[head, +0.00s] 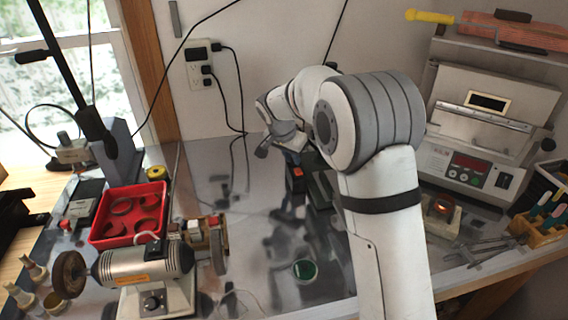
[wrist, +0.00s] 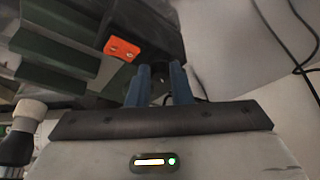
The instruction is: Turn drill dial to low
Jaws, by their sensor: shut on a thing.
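My gripper (head: 291,157) is at the back middle of the bench, reaching down beside a dark box with an orange switch (head: 297,172). In the wrist view, its two blue fingers (wrist: 161,84) are shut on a small dark round knob (wrist: 160,70), which looks like the dial. The fingers hide most of the knob, and no marking or pointer on it is readable. The orange switch also shows in the wrist view (wrist: 122,49), up and left of the fingers. My forearm hides part of the box in the head view.
A polishing motor (head: 145,266) with its own black knob stands front left, near a red tray (head: 128,213). A grey machine with a red display (head: 468,168) stands at right. Black cables hang from the wall outlet (head: 199,62). The glossy bench middle is mostly clear.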

